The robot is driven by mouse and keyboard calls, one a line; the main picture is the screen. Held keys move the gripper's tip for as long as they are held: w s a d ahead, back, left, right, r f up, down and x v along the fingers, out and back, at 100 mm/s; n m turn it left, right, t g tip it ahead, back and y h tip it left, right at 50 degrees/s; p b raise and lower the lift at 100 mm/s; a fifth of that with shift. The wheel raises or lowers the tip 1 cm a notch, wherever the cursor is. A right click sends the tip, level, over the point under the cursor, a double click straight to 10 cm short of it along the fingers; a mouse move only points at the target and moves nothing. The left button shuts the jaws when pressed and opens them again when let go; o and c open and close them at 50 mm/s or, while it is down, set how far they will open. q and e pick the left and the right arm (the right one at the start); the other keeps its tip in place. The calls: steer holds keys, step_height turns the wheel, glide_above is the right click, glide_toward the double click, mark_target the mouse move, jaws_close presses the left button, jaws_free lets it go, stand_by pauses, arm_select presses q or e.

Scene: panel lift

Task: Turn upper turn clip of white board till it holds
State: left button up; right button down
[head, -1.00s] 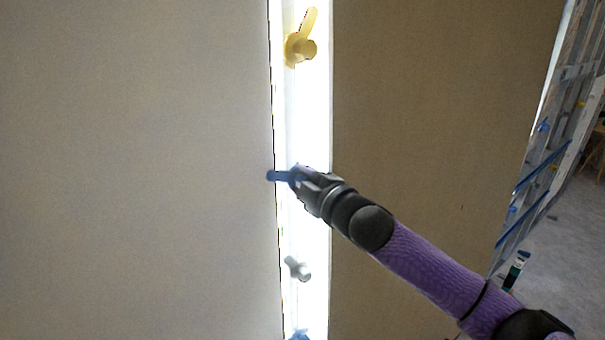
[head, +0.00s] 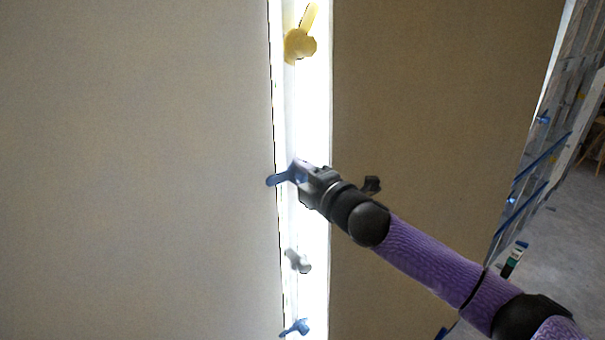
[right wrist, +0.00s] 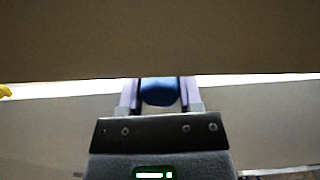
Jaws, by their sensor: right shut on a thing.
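The pale board (head: 140,170) fills the left of the head view. A blue turn clip (head: 277,181) sits at its right edge, on the bright upright strip (head: 314,110). Its free end reaches left over the board's edge, slanting slightly down. My right gripper (head: 303,175) is shut on this clip's other end and hides its hub. In the right wrist view the blue clip (right wrist: 159,91) shows between the fingers (right wrist: 160,104). A second blue turn clip (head: 296,327) is at the bottom of the strip. My left gripper is not in view.
A yellow turn clip (head: 299,45) is above on the strip, its arm pointing up. A grey clip (head: 298,261) is below my gripper. A brown panel (head: 450,100) stands right of the strip. Ladder-like frames (head: 560,120) stand at the far right.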

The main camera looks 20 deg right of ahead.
steer(key=shift+f, duration=0.1)
steer(key=c, duration=0.6)
jaws_free()
steer(key=shift+o, duration=0.2)
steer(key=shift+s+d, duration=0.15)
steer(key=shift+s, duration=0.25)
steer(key=b+v, duration=0.4)
steer(key=v, duration=0.5)
